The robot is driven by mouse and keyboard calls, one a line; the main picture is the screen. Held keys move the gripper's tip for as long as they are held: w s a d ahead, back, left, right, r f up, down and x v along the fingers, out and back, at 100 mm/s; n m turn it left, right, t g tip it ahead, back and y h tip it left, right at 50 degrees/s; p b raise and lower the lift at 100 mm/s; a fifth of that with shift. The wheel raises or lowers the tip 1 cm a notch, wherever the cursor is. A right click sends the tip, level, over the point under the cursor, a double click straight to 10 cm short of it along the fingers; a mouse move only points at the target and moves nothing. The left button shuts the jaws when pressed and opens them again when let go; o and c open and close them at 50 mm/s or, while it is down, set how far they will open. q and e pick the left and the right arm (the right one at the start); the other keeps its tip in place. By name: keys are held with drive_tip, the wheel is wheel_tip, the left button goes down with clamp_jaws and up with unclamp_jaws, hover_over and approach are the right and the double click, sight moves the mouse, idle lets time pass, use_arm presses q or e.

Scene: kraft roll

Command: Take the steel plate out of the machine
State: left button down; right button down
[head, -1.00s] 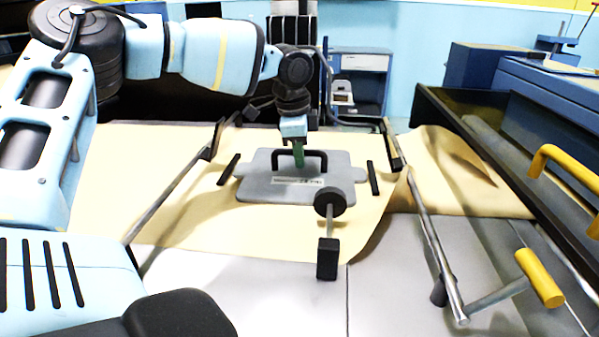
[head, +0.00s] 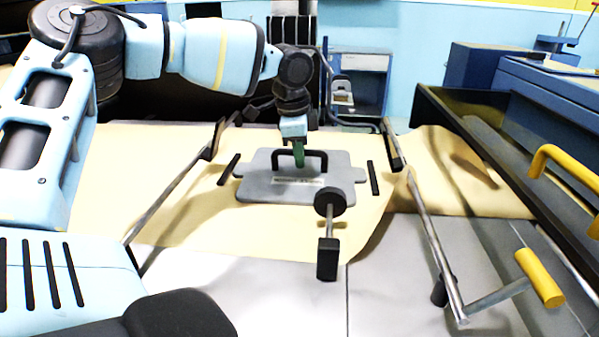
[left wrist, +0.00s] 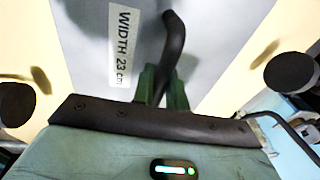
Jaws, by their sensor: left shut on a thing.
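The grey steel plate (head: 265,186) lies flat on the tan kraft paper in the middle of the head view. It has a black bar handle (head: 316,160) and a white label. My left gripper (head: 299,158) comes down from above and is shut on the handle. In the left wrist view the green fingers (left wrist: 162,88) close around the black handle (left wrist: 174,38), and the plate (left wrist: 205,45) shows beyond with its label reading "WIDTH 23 cm". My right gripper is not in view.
Tan kraft paper (head: 120,180) spreads under the plate and curls up at the right. Black stops (head: 229,168) flank the plate. A black-knobbed post (head: 329,203) stands close at its front right. Metal rods (head: 430,235) run on both sides. Yellow handles (head: 540,278) sit at the right.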

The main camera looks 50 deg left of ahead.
use_arm(q)
drive_tip(key=shift+w+r, duration=0.15)
drive_tip(key=shift+r, duration=0.6)
wheel_tip(320, 180, up, 17)
drive_tip(key=shift+p, duration=0.4)
drive_tip(key=shift+f, duration=0.15)
